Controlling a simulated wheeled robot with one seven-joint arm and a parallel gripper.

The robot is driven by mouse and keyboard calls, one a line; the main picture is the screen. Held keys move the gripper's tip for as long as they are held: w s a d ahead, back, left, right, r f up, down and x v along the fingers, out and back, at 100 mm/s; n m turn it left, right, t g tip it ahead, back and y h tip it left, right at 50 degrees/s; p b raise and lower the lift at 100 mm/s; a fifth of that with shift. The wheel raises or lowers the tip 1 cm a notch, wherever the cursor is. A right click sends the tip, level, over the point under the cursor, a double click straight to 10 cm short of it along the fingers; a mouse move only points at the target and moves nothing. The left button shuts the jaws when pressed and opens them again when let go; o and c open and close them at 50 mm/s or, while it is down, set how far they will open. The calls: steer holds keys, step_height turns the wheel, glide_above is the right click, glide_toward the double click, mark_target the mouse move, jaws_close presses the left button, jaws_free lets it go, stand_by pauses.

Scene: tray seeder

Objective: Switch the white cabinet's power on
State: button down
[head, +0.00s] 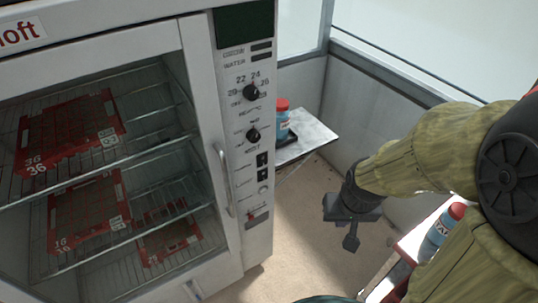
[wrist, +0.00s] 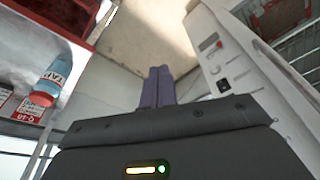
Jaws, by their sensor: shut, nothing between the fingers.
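The white cabinet (head: 225,120) stands at the left in the head view, its glass door shut. Its narrow control panel carries two black knobs, the upper knob (head: 251,92) and the lower knob (head: 253,135). Below are two dark rocker switches (head: 262,167), a small round button (head: 264,189) and a small red part (head: 251,215) near the bottom. In the wrist view the panel (wrist: 215,65) is at the right. My gripper (head: 351,243) is shut and empty, to the right of the panel and apart from it; it also shows in the wrist view (wrist: 160,72).
Red trays (head: 90,212) lie on wire racks inside the cabinet. A blue bottle with a red cap (head: 282,122) stands on a side shelf (head: 310,128) behind. Another such bottle (head: 437,235) stands at the right, near my arm. Floor between panel and gripper is clear.

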steer(key=shift+w, duration=0.45)
steer(key=shift+r, duration=0.1)
steer(key=w+a+f+m+t+y+b, duration=0.2)
steer(key=w+a+m, duration=0.3)
steer(key=w, duration=0.3)
steer(key=w+a+f+m+t+y+b, duration=0.3)
steer(key=w+a+m, duration=0.3)
steer(key=w, duration=0.3)
steer(key=shift+f+t+y+b, duration=0.35)
steer(key=shift+f+t+y, duration=0.25)
steer(key=shift+f+t, duration=0.2)
steer(key=shift+w, duration=0.1)
